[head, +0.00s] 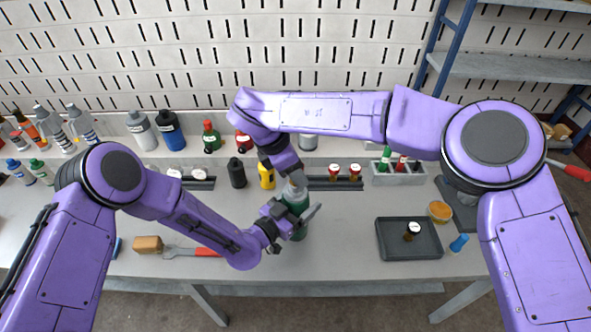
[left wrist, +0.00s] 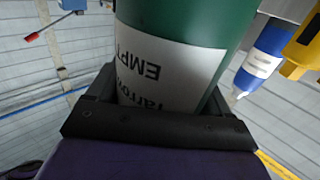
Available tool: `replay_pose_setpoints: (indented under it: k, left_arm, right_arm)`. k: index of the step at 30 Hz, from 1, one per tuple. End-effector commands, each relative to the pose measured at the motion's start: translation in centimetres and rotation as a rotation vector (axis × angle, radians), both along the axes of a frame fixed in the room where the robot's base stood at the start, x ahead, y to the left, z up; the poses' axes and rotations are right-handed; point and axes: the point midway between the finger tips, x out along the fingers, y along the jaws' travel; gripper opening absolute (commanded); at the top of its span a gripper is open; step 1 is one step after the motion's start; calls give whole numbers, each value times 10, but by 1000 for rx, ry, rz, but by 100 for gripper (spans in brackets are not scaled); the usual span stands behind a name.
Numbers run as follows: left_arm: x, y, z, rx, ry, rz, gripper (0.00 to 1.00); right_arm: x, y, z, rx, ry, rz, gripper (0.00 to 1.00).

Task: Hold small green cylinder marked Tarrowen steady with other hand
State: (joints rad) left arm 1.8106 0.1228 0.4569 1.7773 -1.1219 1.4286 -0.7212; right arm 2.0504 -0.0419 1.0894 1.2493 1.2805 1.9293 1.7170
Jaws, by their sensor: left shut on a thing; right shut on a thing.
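The small green cylinder (head: 297,202) is upright near the middle of the bench, between my two grippers. Its white label shows in the left wrist view (left wrist: 170,65), reading "Tarro…" and "EMP…", partly cut off. My left gripper (head: 294,216) is shut around the cylinder's body from the left front; in the left wrist view its dark jaws (left wrist: 160,115) sit on both sides of it. My right gripper (head: 297,182) comes down from above and is shut on the cylinder's top, which it mostly hides. I cannot tell whether the base touches the bench.
A dark tray (head: 426,252) with a small dark bottle lies to the right, near an orange round lid (head: 440,211). A red-handled tool (head: 206,252) and a tan block (head: 147,244) lie left. A yellow bottle (head: 266,175) and a black bottle (head: 237,172) stand behind.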

Motion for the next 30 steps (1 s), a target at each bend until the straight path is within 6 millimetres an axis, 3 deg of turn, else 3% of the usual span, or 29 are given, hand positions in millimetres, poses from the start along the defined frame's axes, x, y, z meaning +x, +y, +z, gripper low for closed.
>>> replay_pose_setpoints:
  k: [3, 11, 18, 24, 25, 26, 30]
  left_arm:
    - [1, 0, 1, 0, -3, 0, 44]
    - [0, -1, 1, 0, -3, -1, 44]
    - [0, -1, 1, -1, -4, -1, 44]
    - [0, -1, 1, 0, -4, -1, 44]
    - [0, -1, 1, 0, -4, -1, 44]
    - [0, -1, 1, 0, -4, -2, 44]
    - [0, -1, 1, -1, -4, -1, 44]
  right_arm:
    - [-1, 1, -1, 1, 3, -165, 0]
    - [-1, 1, -1, 1, 3, -205, 0]
    - [-1, 1, -1, 2, 5, -682, 0]
    - [-1, 1, -1, 1, 3, -696, 0]
    - [-1, 1, -1, 1, 3, -696, 50]
    - [-1, 1, -1, 1, 4, -695, 60]
    - [-1, 1, -1, 1, 2, -695, 62]
